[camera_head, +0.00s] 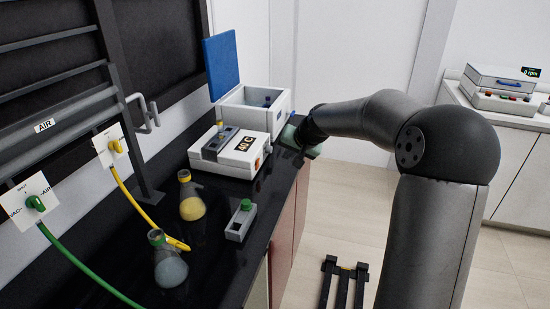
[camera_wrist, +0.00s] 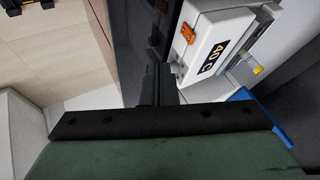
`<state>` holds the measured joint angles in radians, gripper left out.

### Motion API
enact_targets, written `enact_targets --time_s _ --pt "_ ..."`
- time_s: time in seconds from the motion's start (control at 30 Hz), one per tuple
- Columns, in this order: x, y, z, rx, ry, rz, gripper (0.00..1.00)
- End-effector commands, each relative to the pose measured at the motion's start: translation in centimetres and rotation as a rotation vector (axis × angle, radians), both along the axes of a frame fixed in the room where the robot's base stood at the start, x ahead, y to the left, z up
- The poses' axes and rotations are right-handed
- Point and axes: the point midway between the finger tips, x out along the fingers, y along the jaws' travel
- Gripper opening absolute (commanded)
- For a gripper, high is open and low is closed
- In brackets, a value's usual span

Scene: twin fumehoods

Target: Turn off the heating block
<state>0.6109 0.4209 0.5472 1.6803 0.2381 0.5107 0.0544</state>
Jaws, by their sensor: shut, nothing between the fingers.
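The heating block (camera_head: 230,152) is a white box on the black bench, with a dark display reading "40 C". In the wrist view the heating block (camera_wrist: 222,38) is at the upper right, its display lit at 40 C. An orange switch (camera_wrist: 188,33) is on its side face; its on or off position cannot be told. A yellow-capped vial (camera_wrist: 257,70) stands in its top. My gripper (camera_wrist: 160,84) is shut and empty, just beside the block's side face and apart from the switch. In the head view my green-grey hand is right of the block at the bench edge; its fingertips are unclear.
A white box with a raised blue lid (camera_head: 222,66) stands behind the block. A yellow flask (camera_head: 192,200), a grey-blue flask (camera_head: 168,265) and a small green-capped holder (camera_head: 241,220) stand nearer on the bench. The floor (camera_head: 345,205) right of the bench is mostly clear.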

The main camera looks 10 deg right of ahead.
Motion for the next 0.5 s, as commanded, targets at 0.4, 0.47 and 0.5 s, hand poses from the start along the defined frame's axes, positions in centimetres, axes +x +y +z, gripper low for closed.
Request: enact_targets --time_s 0.4,0.47,0.5 --pt "0.4 0.2 -0.4 0.001 0.0 0.0 0.0" --pt "0.7 0.3 -0.9 0.001 0.001 0.001 0.0" --pt "1.0 0.5 -1.3 0.002 0.002 0.002 0.0"
